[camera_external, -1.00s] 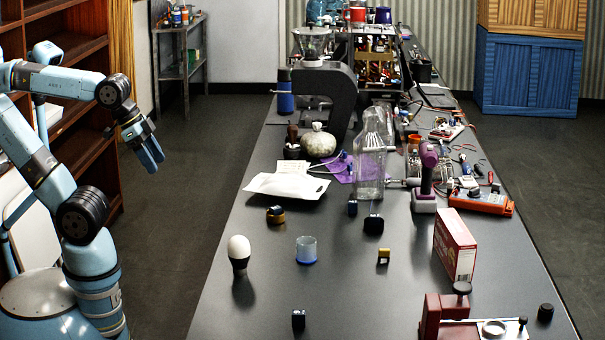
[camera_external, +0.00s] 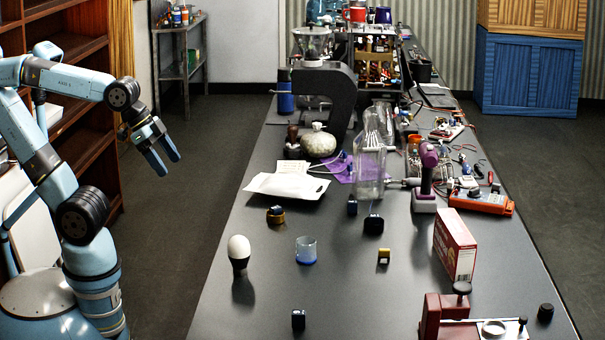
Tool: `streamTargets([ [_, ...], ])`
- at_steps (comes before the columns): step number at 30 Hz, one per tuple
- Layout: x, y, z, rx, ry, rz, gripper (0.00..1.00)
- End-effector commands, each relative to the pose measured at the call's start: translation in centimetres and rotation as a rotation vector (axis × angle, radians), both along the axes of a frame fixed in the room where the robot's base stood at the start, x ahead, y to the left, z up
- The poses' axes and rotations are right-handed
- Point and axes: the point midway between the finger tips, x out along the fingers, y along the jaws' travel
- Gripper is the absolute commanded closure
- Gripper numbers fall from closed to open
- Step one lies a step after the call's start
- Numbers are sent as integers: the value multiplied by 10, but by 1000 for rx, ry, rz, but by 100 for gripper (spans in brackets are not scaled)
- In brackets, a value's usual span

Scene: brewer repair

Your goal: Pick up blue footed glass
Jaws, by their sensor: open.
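The blue footed glass (camera_external: 306,251) is a small clear cup with a blue base. It stands upright on the dark table, left of the middle of its near half. My gripper (camera_external: 169,167) is open and empty, with its two blue fingers apart and pointing down and to the right. It hangs in the air left of the table's left edge, well away from the glass. Nothing hides the glass.
A white bulb (camera_external: 239,255) on a dark base stands close left of the glass. A dark cube (camera_external: 298,319) lies nearer. A red box (camera_external: 455,245) stands further right.

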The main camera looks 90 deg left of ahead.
Motion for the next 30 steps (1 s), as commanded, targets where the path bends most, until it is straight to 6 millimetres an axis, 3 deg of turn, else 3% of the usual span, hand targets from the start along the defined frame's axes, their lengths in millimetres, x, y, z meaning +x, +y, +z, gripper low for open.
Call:
streamTargets([
  [6, 75, -2, -17, 178, -138, -327, 19],
  [15, 166, -5, -47, 552, -330, -712, 19],
  [21, 216, -8, -69, 878, -419, -931, 19],
  [30, 271, -15, -100, 1474, -456, -1216, 19],
])
